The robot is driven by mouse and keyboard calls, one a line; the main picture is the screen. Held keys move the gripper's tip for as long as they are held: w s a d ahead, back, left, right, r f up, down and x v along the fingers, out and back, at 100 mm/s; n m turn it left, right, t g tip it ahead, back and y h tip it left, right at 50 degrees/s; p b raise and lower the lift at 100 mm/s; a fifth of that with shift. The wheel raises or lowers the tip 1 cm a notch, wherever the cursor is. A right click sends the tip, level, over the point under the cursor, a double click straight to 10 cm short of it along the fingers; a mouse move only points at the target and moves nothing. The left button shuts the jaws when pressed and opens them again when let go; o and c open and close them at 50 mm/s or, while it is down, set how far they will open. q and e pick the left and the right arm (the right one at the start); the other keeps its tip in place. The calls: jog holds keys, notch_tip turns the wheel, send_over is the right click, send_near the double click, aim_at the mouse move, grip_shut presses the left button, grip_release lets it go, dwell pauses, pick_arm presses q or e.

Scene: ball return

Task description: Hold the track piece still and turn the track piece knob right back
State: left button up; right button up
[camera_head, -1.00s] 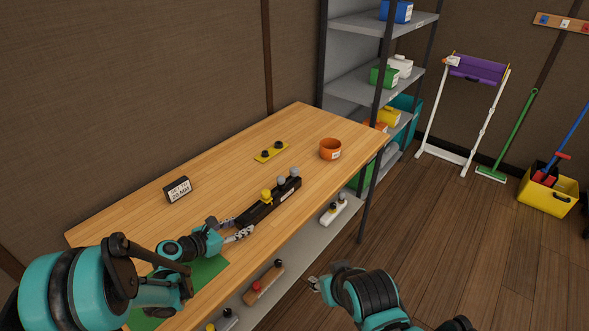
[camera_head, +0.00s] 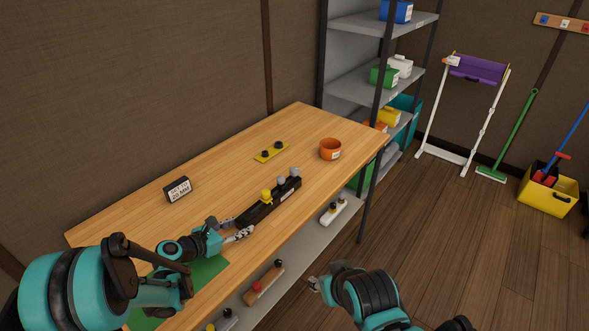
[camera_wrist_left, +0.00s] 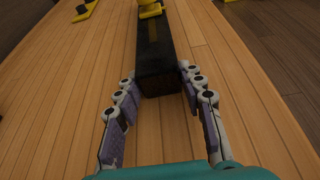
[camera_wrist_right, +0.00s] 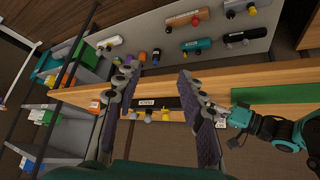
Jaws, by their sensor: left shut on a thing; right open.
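The track piece is a long black bar (camera_head: 262,210) lying on the wooden table, with a yellow knob (camera_head: 266,195) near its near end and two grey knobs (camera_head: 281,182) toward its far end. My left gripper (camera_head: 238,231) is shut on the track piece's near end. In the left wrist view its fingers (camera_wrist_left: 157,78) lie along both sides of the bar (camera_wrist_left: 162,58). My right gripper (camera_head: 314,284) is open and empty, off the table's front edge. In the right wrist view the bar (camera_wrist_right: 163,103) and its knobs show beyond the open fingers (camera_wrist_right: 158,75).
An orange pot (camera_head: 330,149), a yellow plate with two dark knobs (camera_head: 271,152) and a small black sign (camera_head: 177,190) stand on the table. A green mat (camera_head: 205,272) lies near my left arm. A lower shelf (camera_head: 300,255) holds other knobbed pieces. Shelving stands behind the table's right end.

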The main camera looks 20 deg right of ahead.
jog(key=o, duration=0.3)
jog(key=shift+r, duration=0.1)
jog(key=w+r+m+g, duration=0.1)
jog(key=w+r+m, duration=0.6)
jog(key=w+r, duration=0.4)
jog(key=w+d+r+m+g, duration=0.1)
jog(key=w+d+r+m, duration=0.15)
jog(key=w+m, duration=0.7)
jog(key=m+g+y, duration=0.2)
jog(key=m+g, duration=0.1)
jog(key=m, duration=0.9)
send_over(294, 169)
jog(key=s+d, duration=0.2)
notch_tip(294, 169, down, 8)
jog(key=x, duration=0.9)
jog(key=shift+w+a, duration=0.1)
jog(key=shift+w, duration=0.15)
